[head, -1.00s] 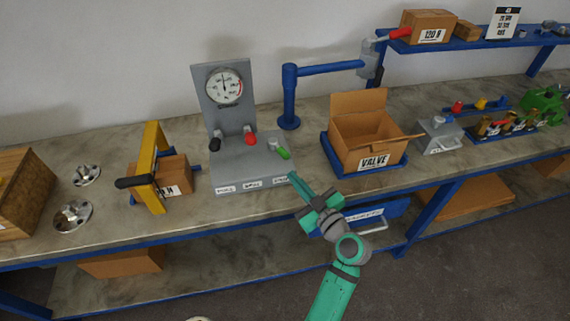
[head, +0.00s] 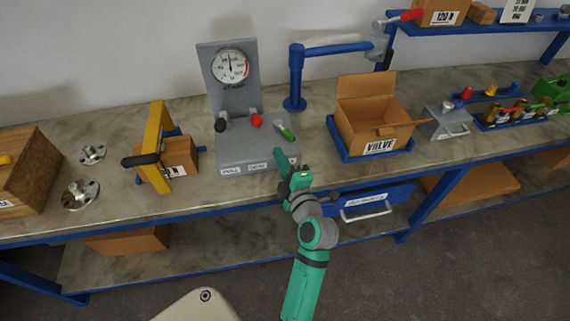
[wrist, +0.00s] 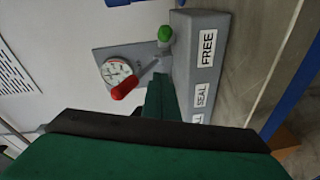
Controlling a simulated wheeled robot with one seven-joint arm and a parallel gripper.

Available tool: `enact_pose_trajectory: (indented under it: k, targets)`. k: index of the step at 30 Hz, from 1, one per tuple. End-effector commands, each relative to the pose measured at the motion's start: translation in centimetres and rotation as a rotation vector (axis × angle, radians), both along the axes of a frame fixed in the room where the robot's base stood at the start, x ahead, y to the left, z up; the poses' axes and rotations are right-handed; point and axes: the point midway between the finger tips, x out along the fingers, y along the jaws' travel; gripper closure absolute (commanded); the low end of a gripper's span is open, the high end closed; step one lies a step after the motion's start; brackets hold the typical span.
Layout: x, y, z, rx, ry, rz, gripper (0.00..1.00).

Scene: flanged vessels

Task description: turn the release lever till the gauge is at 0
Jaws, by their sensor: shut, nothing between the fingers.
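The grey gauge stand (head: 218,103) stands on the bench with a round white gauge (head: 230,66) on its upright plate. The needle points roughly upward; its exact reading is too small to tell. A black, a red (head: 256,121) and a green-tipped lever (head: 286,132) sit on its base. In the wrist view the green lever (wrist: 165,34) is nearest the FREE label, and the red lever (wrist: 124,88) is before the gauge (wrist: 117,71). My gripper (head: 279,153) is shut and empty at the base's front right, just in front of the green lever; contact cannot be told.
A cardboard VALVE box (head: 372,127) in a blue tray and a blue post with an arm (head: 296,78) stand to the right. A yellow frame (head: 158,140) by a carton is at left. A blue drawer (head: 372,203) hangs below the bench edge.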

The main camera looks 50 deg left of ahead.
Motion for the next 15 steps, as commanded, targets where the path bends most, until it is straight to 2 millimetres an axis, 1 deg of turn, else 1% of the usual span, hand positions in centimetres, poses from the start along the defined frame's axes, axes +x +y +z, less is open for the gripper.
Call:
enact_pose_trajectory:
  k: [1,7,9,12,15]
  targets:
    - [0.3,1.1,0.0,0.001,0.0,0.003,1.0]
    - [1.3,4.5,-0.2,0.001,0.0,0.003,1.0]
    - [2.6,4.2,-0.6,-0.001,0.003,-0.002,1.0]
    - [3.8,4.1,-0.9,0.001,0.003,-0.001,1.0]
    - [4.6,4.0,-1.2,0.0,0.002,0.0,1.0]
